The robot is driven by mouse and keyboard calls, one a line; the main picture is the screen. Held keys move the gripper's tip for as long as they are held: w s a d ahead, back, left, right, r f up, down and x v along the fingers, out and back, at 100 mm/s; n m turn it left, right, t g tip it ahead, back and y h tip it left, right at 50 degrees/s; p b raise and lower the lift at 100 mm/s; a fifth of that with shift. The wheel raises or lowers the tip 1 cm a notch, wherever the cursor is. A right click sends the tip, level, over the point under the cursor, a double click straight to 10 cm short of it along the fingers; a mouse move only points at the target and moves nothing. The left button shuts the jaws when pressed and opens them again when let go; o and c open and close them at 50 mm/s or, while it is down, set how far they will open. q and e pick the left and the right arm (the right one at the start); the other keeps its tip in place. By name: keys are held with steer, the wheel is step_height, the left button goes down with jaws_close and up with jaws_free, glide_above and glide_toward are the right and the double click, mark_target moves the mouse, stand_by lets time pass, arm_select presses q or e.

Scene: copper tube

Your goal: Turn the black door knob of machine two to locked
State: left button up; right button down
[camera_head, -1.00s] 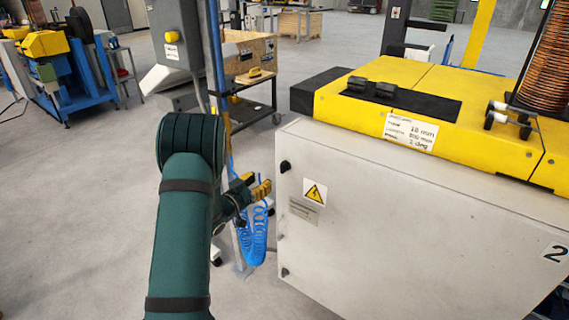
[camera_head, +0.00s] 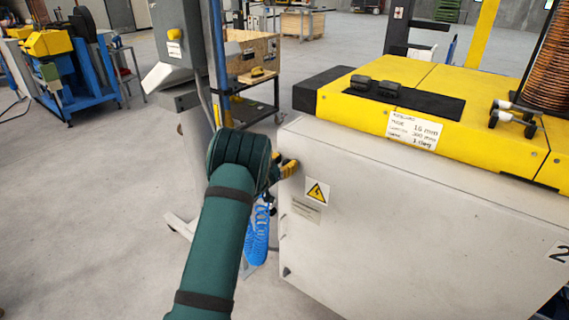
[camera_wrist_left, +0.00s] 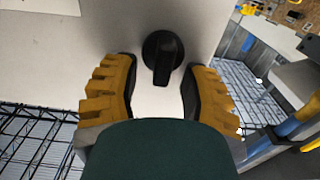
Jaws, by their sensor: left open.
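The black door knob (camera_wrist_left: 162,58) is on the grey-white cabinet door of machine two (camera_head: 400,225), near its upper left corner. In the left wrist view its grip bar points down in the picture. My left gripper (camera_wrist_left: 160,88) is open, with one yellow-padded finger on each side of the knob's lower end and gaps on both sides. Whether the fingertips touch the door cannot be told. In the head view my left gripper (camera_head: 285,170) is at the door's upper left edge and hides the knob. My right gripper is not in view.
The machine's yellow top (camera_head: 400,90) overhangs behind the door. A coiled blue hose (camera_head: 258,232) hangs just left of the cabinet beside my arm. A grey control post (camera_head: 185,60) stands further left. Open floor (camera_head: 90,220) lies at the left.

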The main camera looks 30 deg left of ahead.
arm_select(q)
steer(key=shift+s+r, duration=0.1)
jaws_close()
stand_by(0.3)
steer(key=n, duration=0.2)
steer(key=n+b, duration=0.1)
steer(key=shift+a+n, duration=0.35)
steer(key=shift+n, duration=0.05)
steer(key=n, duration=0.5)
steer(key=shift+a+f+n, duration=0.3)
steer(key=shift+w+a+f+n+p, duration=0.1)
steer(key=shift+f+n, duration=0.1)
steer(key=shift+n, duration=1.15)
steer(key=shift+w+d+f+n+p, duration=0.1)
steer(key=shift+f+n, duration=0.05)
steer(key=shift+n, duration=1.25)
steer(key=shift+a+f+n+p, duration=0.1)
steer(key=shift+f+n, duration=0.1)
steer(key=shift+n, duration=1.15)
